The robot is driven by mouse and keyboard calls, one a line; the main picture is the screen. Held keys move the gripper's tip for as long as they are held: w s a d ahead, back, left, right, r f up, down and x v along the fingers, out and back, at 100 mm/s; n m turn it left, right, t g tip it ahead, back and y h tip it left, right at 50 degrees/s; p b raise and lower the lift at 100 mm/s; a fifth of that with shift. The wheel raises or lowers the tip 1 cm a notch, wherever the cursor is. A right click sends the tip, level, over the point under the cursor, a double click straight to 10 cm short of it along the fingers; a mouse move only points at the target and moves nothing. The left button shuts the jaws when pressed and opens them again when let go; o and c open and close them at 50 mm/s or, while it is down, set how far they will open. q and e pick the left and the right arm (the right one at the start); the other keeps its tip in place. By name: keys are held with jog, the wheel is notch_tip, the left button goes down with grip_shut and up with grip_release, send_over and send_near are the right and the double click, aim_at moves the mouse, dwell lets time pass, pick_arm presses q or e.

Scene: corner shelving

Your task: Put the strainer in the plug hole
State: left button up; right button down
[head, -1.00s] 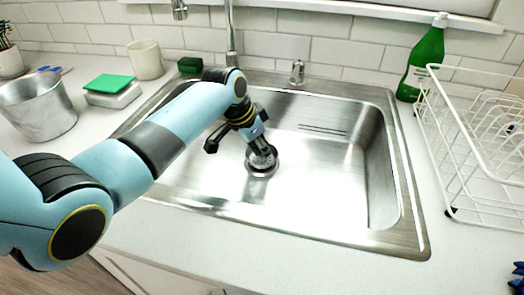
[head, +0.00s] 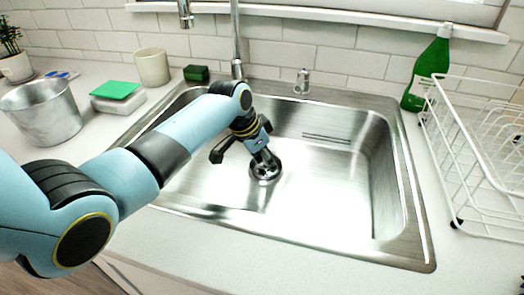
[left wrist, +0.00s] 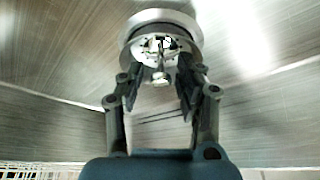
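The metal strainer (left wrist: 160,47) shows in the left wrist view, with its small knob (left wrist: 159,76) toward me. It lies at the plug hole (left wrist: 190,24), within the hole's pale round rim; how deep it sits is hard to tell. In the head view the strainer and hole (head: 265,174) appear as one dark, shiny round on the floor of the sink (head: 310,190). My left gripper (head: 262,160) reaches down to it. Its two fingers (left wrist: 159,88) stand apart on either side of the knob, with gaps showing. My right gripper is not in view.
A tap (head: 236,40) rises behind the sink. A metal bucket (head: 42,112), green sponge (head: 115,90) and beige cup (head: 152,66) stand on the left counter. A green bottle (head: 428,70) and white dish rack (head: 485,150) stand at right. The sink's right half is clear.

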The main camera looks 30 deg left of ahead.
pick_arm(q)
jog(key=p+v, duration=0.1)
jog(key=v, duration=1.1)
jog(key=shift+p, duration=0.3)
